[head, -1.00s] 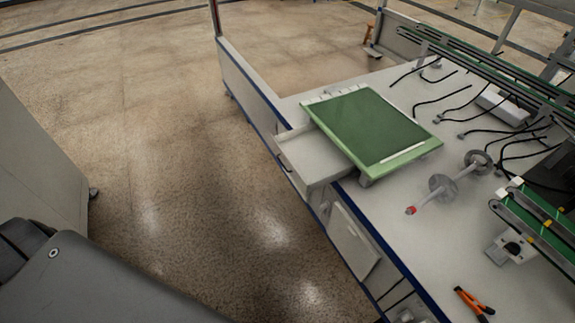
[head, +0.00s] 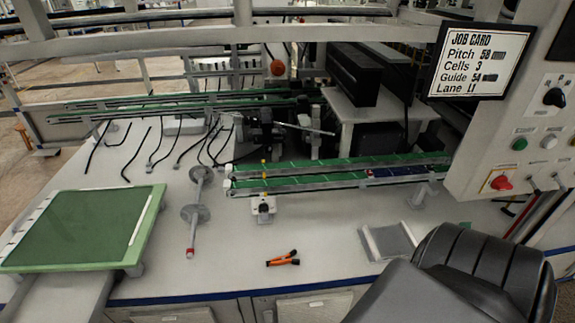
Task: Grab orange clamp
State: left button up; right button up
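The orange clamp (head: 283,260), with orange handles and a dark part, lies flat on the pale bench top (head: 232,262) near its front edge, a little left of the middle of the head view. Nothing touches it and the bench around it is clear. Neither of my grippers shows in the head view. A dark grey and black shape fills the bottom right corner, with no fingers visible on it.
A green panel (head: 80,230) lies at the left. A clear tray (head: 388,242) lies to the right. A job card (head: 477,60) hangs upper right.

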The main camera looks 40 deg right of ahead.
aim_at(282, 261)
jog(key=z, duration=0.8)
jog(key=k, duration=0.45)
jog(key=z, duration=0.45)
jog(key=i, duration=0.5)
